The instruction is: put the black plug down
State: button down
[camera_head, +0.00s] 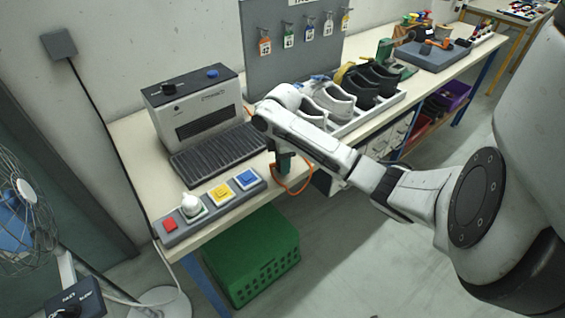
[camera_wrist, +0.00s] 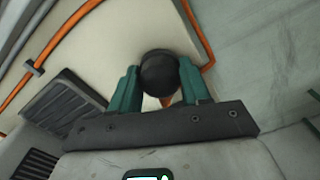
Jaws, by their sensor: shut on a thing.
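My gripper (camera_head: 283,165) is over the front edge of the workbench, right of the long grey strip. In the wrist view its two green fingers (camera_wrist: 160,92) are shut on the black plug (camera_wrist: 159,73), which shows as a round dark end between them. An orange cable (camera_wrist: 199,35) runs close beside the fingers. In the head view the orange cable (camera_head: 296,190) hangs in a loop by the bench edge. The plug cannot be made out in the head view. Whether it touches the bench is not clear.
The bench (camera_head: 140,150) holds a grey machine (camera_head: 207,115) with a dark conveyor (camera_head: 217,152), a grey strip (camera_head: 210,212) with coloured pads, and a shoe tray (camera_head: 372,118). A green crate (camera_head: 252,262) stands below. Bare bench lies between conveyor and strip.

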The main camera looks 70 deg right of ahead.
jog(key=shift+f, duration=0.55)
jog(key=shift+f, duration=0.2)
jog(key=c, duration=0.5)
grip_release()
jog(key=shift+r, duration=0.1)
notch_tip(320, 180, up, 12)
jog(key=shift+r+p, duration=0.15)
jog(key=shift+p, duration=0.3)
